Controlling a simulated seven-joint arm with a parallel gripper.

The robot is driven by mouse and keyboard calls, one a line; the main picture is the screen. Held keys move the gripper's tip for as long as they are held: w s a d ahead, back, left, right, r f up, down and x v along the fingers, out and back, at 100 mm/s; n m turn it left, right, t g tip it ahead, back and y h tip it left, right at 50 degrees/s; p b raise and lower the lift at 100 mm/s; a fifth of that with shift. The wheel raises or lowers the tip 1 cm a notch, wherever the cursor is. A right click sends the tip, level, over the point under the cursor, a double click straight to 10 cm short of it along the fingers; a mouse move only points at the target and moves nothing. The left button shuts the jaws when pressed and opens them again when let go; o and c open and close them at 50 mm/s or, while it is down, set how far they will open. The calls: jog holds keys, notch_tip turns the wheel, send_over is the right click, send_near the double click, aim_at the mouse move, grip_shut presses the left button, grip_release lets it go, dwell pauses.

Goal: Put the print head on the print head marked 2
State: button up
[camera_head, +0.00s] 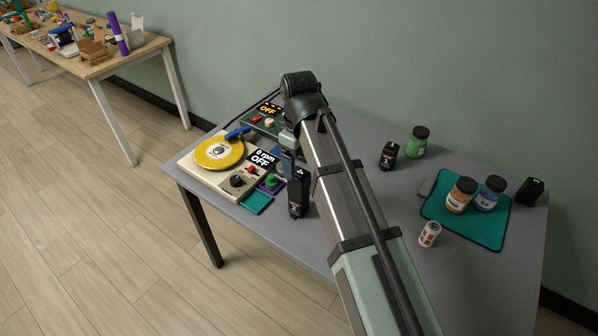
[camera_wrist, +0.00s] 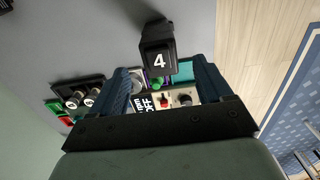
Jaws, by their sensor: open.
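A black print head marked 4 (camera_wrist: 159,60) shows in the wrist view, its end partly framed between my fingertips. My gripper (camera_wrist: 162,78) is open, with one blue finger on either side and nothing held. In the head view my gripper (camera_head: 289,158) is mostly hidden by my arm, just beside a tall black print head (camera_head: 299,192) by the teal pad. A second black print head (camera_head: 388,155) stands behind, right of my arm, its white mark too small to read. A third black one (camera_head: 530,191) is at the far right; no mark on it is legible.
A cream turntable unit (camera_head: 205,172) with a yellow disc and knobs stands left, and a green control box (camera_head: 268,116) behind it. Bottles stand on a teal mat (camera_head: 465,235) at right; a green-filled jar (camera_head: 417,141) and white container (camera_head: 430,234) stand off it.

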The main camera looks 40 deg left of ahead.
jog(key=shift+r, duration=2.4)
